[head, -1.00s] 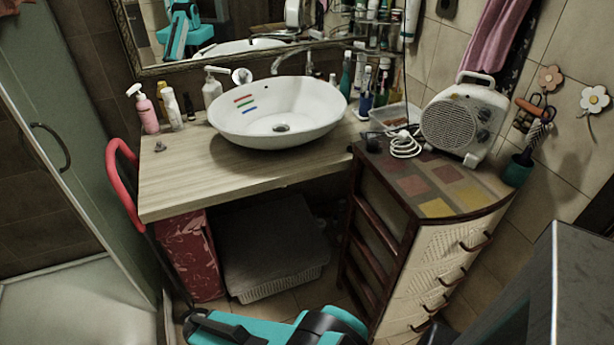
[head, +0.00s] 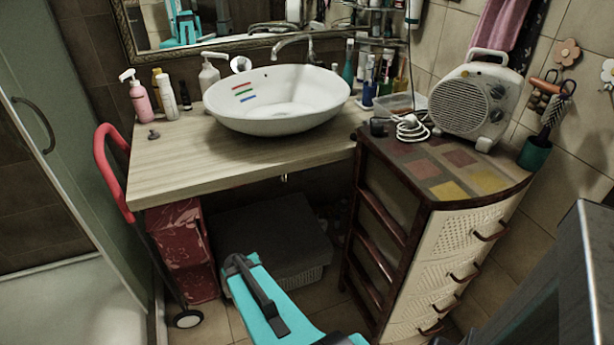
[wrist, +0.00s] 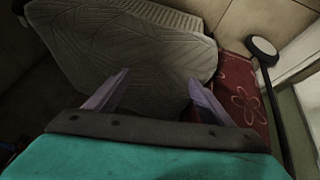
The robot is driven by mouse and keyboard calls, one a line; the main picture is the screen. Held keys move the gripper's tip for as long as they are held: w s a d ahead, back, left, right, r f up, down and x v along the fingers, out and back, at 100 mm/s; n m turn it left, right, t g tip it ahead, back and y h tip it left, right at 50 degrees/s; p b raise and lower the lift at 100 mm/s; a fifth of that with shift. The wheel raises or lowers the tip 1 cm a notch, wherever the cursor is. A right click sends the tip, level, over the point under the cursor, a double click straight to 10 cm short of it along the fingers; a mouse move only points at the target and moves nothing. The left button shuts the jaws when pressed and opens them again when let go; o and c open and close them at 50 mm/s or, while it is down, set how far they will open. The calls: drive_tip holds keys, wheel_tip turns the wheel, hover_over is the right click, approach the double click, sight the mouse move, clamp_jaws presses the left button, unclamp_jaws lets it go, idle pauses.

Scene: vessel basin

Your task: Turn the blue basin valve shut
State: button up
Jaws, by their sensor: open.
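The white basin (head: 280,105) stands on the wooden counter (head: 190,155), with red, green and blue stripes inside it and a chrome tap (head: 292,42) behind. I cannot make out a blue valve in either view. A small brass-coloured bit (head: 284,178) shows under the counter's front edge, too small to identify. My gripper (wrist: 157,76) shows in the wrist view with its two fingers apart and nothing between them. It points toward the grey ribbed lid (wrist: 130,45) of the basket under the counter. My teal arm is at bottom centre in the head view, below the counter.
A dark-framed drawer cabinet (head: 440,235) stands right of the counter's open space, carrying a fan heater (head: 475,100). Bottles (head: 140,98) line the counter's back left.

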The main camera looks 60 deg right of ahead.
drive_tip(key=w+d+r+m+t+h+b, duration=0.1)
drive_tip(key=d+r+t+h+b, duration=0.2)
drive_tip(key=d, duration=0.9)
drive_tip(key=w+d+r+m+t+h+b, duration=0.15)
drive_tip(key=d+r+b, duration=0.3)
drive_tip(key=d, duration=0.75)
drive_tip(key=s+d+r+n+t+b, duration=0.1)
drive_tip(key=s+d+r+t+b, duration=0.2)
drive_tip(key=s+d+r, duration=0.2)
drive_tip(key=s+d+r+n+t+h+b, duration=0.1)
drive_tip(key=s+d+r+t+b, duration=0.2)
drive_tip(key=d, duration=0.7)
drive_tip(key=s+r, duration=0.2)
drive_tip(key=s, duration=0.1)
drive_tip(key=shift+s+r, duration=0.15)
drive_tip(key=shift+d, duration=0.1)
drive_tip(key=shift+b+x, duration=1.1)
drive_tip(key=shift+x, duration=4.9)
